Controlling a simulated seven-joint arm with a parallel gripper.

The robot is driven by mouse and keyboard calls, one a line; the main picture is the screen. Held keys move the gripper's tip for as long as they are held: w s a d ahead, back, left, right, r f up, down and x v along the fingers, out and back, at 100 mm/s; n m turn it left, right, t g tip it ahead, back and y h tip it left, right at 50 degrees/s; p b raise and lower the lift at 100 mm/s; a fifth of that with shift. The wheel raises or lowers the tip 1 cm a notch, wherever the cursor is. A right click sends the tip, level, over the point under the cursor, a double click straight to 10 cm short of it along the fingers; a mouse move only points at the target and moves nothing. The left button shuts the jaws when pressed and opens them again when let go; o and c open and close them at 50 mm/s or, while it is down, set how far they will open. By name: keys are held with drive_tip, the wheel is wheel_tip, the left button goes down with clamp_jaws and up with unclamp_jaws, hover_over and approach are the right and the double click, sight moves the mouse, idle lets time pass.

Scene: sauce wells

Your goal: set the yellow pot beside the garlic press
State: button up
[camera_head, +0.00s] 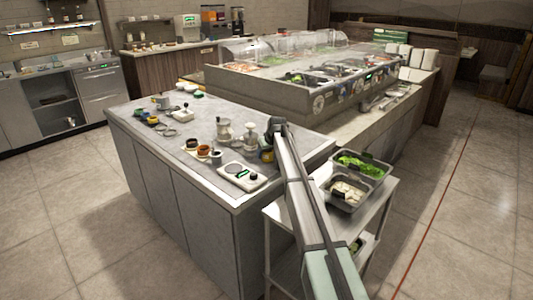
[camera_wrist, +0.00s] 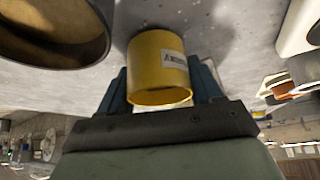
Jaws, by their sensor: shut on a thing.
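The yellow pot (camera_wrist: 158,66) is held between the blue fingers of my gripper (camera_wrist: 160,88) in the wrist view, with a white label on its side. In the head view the yellow pot (camera_head: 267,156) shows as a small patch under my gripper (camera_head: 272,146), over the right part of the grey counter (camera_head: 205,112). I cannot tell whether the pot touches the counter. I cannot pick out the garlic press for certain among the small metal items at the counter's left.
Small brown pots (camera_head: 203,151) and metal vessels (camera_head: 224,133) stand left of my gripper. A large round vessel (camera_wrist: 58,45) is close by in the wrist view. The counter's back middle looks clear.

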drive_tip(key=shift+f, duration=0.3)
idle(0.4)
drive_tip(key=o, duration=1.2)
drive_tip(key=shift+r, duration=0.15)
wheel_tip(320, 180, up, 8)
drive_tip(key=shift+f, duration=0.1)
